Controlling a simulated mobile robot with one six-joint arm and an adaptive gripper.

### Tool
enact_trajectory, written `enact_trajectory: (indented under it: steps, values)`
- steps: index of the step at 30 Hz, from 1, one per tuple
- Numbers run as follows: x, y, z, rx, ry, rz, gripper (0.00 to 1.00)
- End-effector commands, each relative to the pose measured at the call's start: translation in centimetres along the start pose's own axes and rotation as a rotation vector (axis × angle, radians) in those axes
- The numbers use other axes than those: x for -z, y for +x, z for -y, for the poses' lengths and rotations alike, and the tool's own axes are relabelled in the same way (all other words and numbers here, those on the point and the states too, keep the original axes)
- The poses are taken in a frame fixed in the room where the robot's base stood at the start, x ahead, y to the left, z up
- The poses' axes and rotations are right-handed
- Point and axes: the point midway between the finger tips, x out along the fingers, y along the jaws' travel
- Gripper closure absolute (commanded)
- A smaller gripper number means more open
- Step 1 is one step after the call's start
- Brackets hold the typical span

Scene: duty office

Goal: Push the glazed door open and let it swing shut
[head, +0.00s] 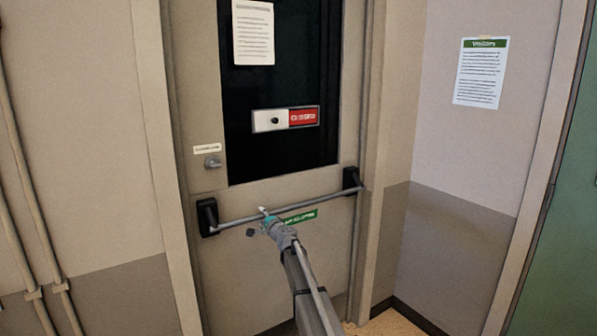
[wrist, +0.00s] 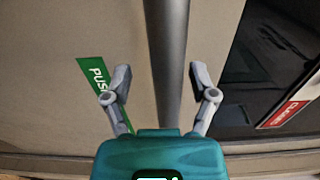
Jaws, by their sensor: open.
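The beige glazed door (head: 215,260) stands shut in its frame in the head view. Its dark glass panel (head: 285,160) fills the upper part. A grey push bar (head: 325,197) crosses the door below the glass, between two black end mounts. My gripper (head: 258,220) is at the bar, a little left of its middle. In the wrist view the bar (wrist: 168,50) runs upright between the spread fingers of my open gripper (wrist: 160,80). I cannot tell whether the gripper touches the bar. A green push sign (wrist: 95,85) is beside the left finger; my arm partly covers it in the head view.
A small round lock or knob (head: 212,162) is on the door's left side. A red and white sliding sign (head: 286,118) and a paper notice (head: 253,32) are on the glass. A visitors notice (head: 481,72) hangs on the right wall. Pipes (head: 25,170) run down the left wall.

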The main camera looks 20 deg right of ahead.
Motion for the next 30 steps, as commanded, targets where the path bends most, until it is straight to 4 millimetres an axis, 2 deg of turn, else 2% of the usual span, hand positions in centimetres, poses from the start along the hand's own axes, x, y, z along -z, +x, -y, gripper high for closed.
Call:
enact_trajectory:
  steps: [30]
  values:
    - [0.1,2.7,-1.1,0.000,0.000,-0.001,0.26]
